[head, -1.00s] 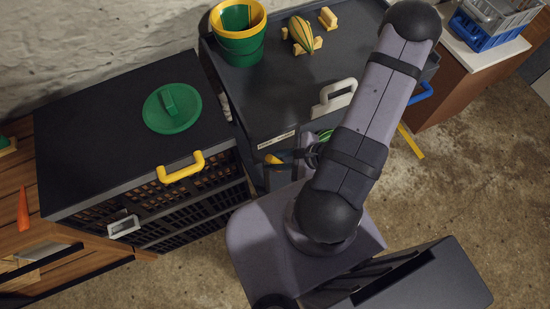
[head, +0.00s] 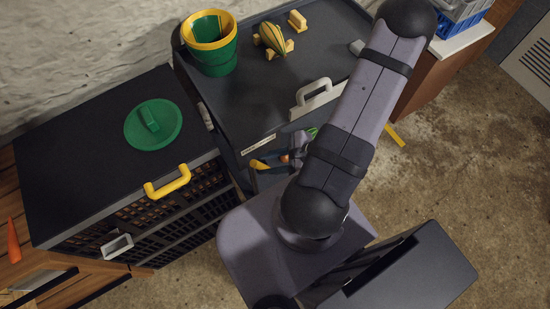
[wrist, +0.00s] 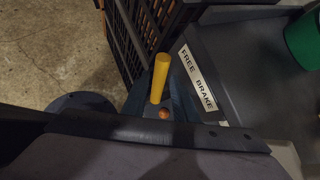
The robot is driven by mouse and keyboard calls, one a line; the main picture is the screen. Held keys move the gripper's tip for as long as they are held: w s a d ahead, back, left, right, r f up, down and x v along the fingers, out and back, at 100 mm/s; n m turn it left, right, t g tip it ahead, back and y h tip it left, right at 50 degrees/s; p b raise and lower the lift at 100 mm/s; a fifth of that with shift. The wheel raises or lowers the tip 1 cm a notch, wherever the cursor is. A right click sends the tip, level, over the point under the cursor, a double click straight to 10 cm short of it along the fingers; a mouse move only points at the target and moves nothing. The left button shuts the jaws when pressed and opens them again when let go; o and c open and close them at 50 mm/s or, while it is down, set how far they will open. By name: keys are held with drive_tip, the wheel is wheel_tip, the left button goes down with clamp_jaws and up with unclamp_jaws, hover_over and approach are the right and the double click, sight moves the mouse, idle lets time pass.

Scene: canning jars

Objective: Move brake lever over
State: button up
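The brake lever has a yellow handle (wrist: 160,78) in the wrist view. It rises from a dark mount beside the FREE BRAKE label (wrist: 197,78), its upper end nearer the word FREE. In the head view, the lever's yellow end (head: 260,165) shows at the cart's front, below the label (head: 258,144). My gripper (head: 296,146) is partly hidden behind my arm in the head view, just right of the lever. A dark band crosses the bottom of the wrist view.
The cart top (head: 255,95) holds a green and yellow bucket (head: 210,52) and a striped yellow-green object (head: 272,38). A black crate (head: 90,150) with a green lid (head: 153,124) stands to the left.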

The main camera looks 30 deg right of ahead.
drive_tip(key=shift+v, duration=1.45)
drive_tip(key=shift+c, duration=0.6)
drive_tip(key=shift+f, duration=0.1)
clamp_jaws()
drive_tip(key=w+d+f+n+h+b, duration=0.1)
drive_tip(key=w+d+f+n+b, duration=0.15)
drive_tip(key=d+f+b, duration=0.75)
drive_tip(key=w+d+n+t, duration=0.1)
drive_tip(key=w+d+n, duration=0.1)
drive_tip(key=w+d, duration=0.2)
drive_tip(key=s+r+g+y, duration=0.2)
drive_tip(key=s+r+y, duration=0.1)
drive_tip(key=r, duration=0.3)
drive_tip(key=s+a+r+g+y, duration=0.1)
drive_tip(key=s+r+g+y, duration=0.1)
drive_tip(key=r, duration=0.5)
drive_tip(key=s+m+y, duration=0.1)
drive_tip(key=y, duration=0.1)
drive_tip(key=shift+s+g+y, duration=0.25)
drive_tip(key=shift+g+y, duration=0.05)
drive_tip(key=shift+y, duration=0.1)
